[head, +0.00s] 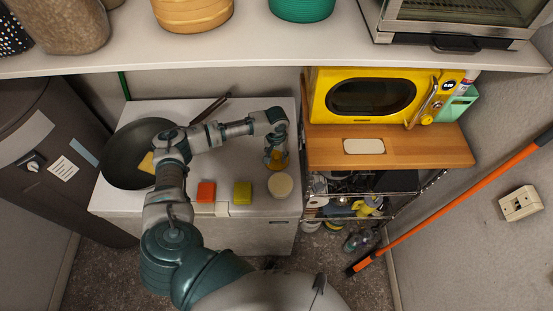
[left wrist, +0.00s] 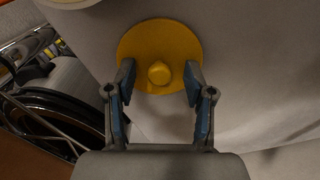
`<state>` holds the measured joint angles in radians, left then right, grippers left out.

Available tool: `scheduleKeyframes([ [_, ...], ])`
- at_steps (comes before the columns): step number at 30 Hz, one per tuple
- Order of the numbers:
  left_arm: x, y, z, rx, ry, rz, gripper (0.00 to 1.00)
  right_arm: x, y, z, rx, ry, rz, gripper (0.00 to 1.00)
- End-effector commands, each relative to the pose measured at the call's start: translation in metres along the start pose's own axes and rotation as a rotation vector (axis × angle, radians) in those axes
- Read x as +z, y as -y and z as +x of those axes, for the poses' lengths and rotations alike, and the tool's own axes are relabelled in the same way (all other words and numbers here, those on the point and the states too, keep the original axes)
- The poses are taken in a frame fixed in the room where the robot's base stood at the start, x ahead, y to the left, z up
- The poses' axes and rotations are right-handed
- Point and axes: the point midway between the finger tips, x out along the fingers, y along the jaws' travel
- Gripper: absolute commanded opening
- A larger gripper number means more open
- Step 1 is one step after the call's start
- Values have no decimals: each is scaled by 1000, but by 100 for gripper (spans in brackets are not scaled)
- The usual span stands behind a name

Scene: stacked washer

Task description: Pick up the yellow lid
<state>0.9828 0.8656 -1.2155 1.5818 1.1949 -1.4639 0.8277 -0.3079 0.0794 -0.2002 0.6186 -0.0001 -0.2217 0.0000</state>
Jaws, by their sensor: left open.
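My left gripper (left wrist: 160,80) is open in the left wrist view, with one finger on each side of the knob. I cannot tell whether the fingers touch it. In the head view my left gripper (head: 276,160) is over the right part of the white top, and the lid (head: 272,154) shows only partly beneath it. My right gripper is not in view.
A dark pan (head: 122,160) stands left on the white top. An orange block (head: 206,191), a yellow-green block (head: 242,192) and a pale round container (head: 280,185) are near the front edge. A wooden shelf (head: 435,150) with a yellow microwave (head: 325,112) stands close on the right.

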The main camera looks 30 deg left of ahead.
Motion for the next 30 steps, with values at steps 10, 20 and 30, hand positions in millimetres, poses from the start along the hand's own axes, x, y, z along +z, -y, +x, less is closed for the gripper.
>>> scheduleKeyframes([
  [10,0,1,0,1,0,0,18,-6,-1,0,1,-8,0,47],
  [20,0,1,0,1,1,0,0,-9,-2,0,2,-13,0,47],
  [30,-1,0,-45,3,-3,1,0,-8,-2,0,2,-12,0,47],
])
